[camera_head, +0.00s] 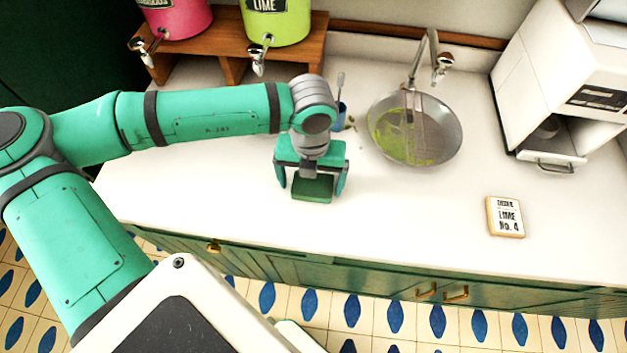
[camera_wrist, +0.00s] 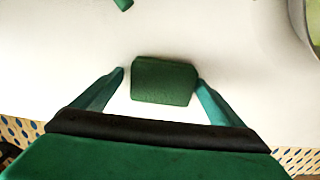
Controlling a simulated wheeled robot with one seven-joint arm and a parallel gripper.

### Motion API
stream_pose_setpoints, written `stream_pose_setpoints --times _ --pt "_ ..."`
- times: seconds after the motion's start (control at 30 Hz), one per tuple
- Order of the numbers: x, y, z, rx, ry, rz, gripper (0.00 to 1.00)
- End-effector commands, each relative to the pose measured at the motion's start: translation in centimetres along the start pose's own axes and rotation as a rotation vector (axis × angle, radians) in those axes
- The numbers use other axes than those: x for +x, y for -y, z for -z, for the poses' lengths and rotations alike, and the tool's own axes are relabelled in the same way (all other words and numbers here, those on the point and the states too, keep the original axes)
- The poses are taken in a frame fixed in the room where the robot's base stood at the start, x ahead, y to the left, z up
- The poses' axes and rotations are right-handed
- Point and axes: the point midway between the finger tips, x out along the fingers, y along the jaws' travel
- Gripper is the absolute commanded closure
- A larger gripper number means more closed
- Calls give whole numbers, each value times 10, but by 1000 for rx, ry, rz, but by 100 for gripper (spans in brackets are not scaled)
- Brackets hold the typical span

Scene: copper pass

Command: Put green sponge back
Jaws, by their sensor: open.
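The green sponge (camera_head: 312,188) lies flat on the white counter, left of the sink. It also shows in the wrist view (camera_wrist: 164,80) as a dark green block with rounded corners. My gripper (camera_head: 312,190) is right above it, pointing down, with one finger on each side of the sponge. In the wrist view my gripper (camera_wrist: 162,82) is open, with a gap at the left finger; the right finger is very close to the sponge's right edge, and I cannot tell if it touches.
A round metal sink (camera_head: 440,140) with green residue and a faucet (camera_head: 422,60) is right of my gripper. A blue cup (camera_head: 341,115) stands behind it. A "LIME No. 4" card (camera_head: 505,216) lies at the right. A white machine (camera_head: 560,85) stands far right. The front counter is clear.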

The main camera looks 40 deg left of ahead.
Motion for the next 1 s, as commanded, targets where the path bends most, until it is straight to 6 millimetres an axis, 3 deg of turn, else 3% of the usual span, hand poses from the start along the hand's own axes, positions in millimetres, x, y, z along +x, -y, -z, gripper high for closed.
stream_pose_setpoints --times 0.5,0.7,1.0 --pt "-101 2 0 2 4 5 9" --pt "-118 2 0 4 4 4 9" --pt "-121 2 1 4 3 4 9"
